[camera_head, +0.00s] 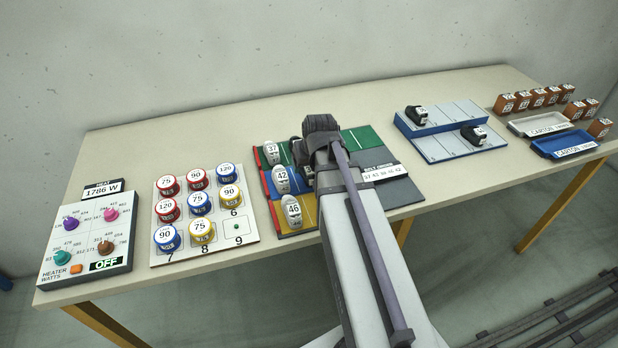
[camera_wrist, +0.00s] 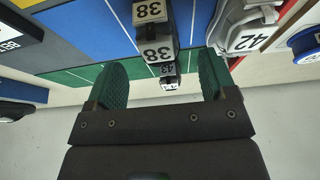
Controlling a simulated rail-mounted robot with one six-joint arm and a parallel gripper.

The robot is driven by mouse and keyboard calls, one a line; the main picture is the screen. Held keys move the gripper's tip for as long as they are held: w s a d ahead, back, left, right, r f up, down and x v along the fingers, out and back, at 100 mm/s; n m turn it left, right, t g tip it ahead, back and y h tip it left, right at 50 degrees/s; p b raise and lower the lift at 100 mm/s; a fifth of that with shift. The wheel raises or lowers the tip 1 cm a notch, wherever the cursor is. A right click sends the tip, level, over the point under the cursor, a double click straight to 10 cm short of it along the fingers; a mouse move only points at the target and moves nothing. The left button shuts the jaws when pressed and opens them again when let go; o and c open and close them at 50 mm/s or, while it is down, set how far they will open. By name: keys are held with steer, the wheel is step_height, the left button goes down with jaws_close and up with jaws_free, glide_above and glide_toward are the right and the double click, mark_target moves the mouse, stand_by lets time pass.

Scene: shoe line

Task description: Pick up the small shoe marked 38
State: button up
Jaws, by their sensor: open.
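The dark grey shoe marked 38 (camera_wrist: 157,31) stands on the blue lane of the coloured mat in the wrist view, with 38 labels on its top and its end. My gripper (camera_wrist: 160,68) is open, its green ridged fingers apart on either side of the shoe in the picture. Nothing is held. I cannot tell whether the fingertips are level with the shoe. In the head view, my arm covers the gripper and most of the dark shoes near it.
A white shoe marked 42 (camera_wrist: 244,36) is close to one finger. A dark shoe marked 43 (camera_wrist: 168,70) stands beyond the 38. White shoes marked 37 (camera_head: 272,153) and 46 (camera_head: 292,211) edge the mat. A blue-white rack (camera_head: 450,147) is to the right.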

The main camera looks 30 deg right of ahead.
mark_target(308, 168)
steer(key=b+x, duration=0.4)
steer(key=x, duration=0.1)
steer(key=shift+f, duration=0.1)
steer(key=shift+r, duration=0.25)
steer(key=c, duration=1)
steer(key=shift+p, duration=0.3)
